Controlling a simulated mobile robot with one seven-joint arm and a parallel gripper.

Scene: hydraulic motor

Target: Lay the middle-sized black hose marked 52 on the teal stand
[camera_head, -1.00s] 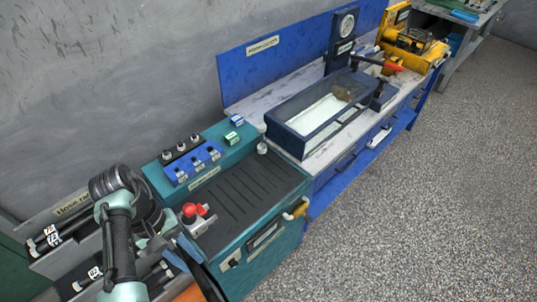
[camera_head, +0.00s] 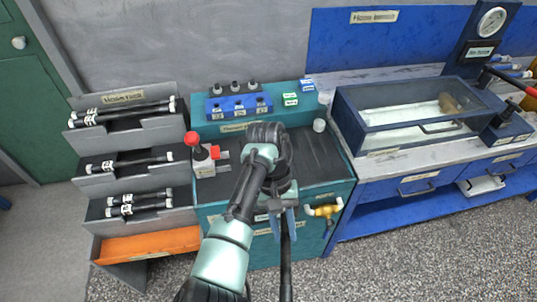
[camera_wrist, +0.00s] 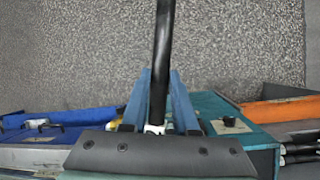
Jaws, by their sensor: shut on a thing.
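My gripper (camera_head: 284,222) is shut on a black hose (camera_head: 286,265), in front of the teal stand. The hose runs from the fingers down past the bottom edge of the head view. In the wrist view the hose (camera_wrist: 164,50) lies between the blue fingers (camera_wrist: 160,100), with a white band at its near end. Its mark is not readable. The teal stand (camera_head: 212,222) has a dark ribbed top (camera_head: 322,160), partly hidden by my arm. The held hose is apart from that top.
A grey hose rack (camera_head: 160,195) with several black hoses and an orange bottom tray (camera_head: 150,243) stands left. A red-knobbed fitting (camera_head: 203,158) and a blue block (camera_head: 238,107) with fittings sit on the stand. A brass tap (camera_head: 324,211) juts from its front. A blue bench (camera_head: 385,203) adjoins right.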

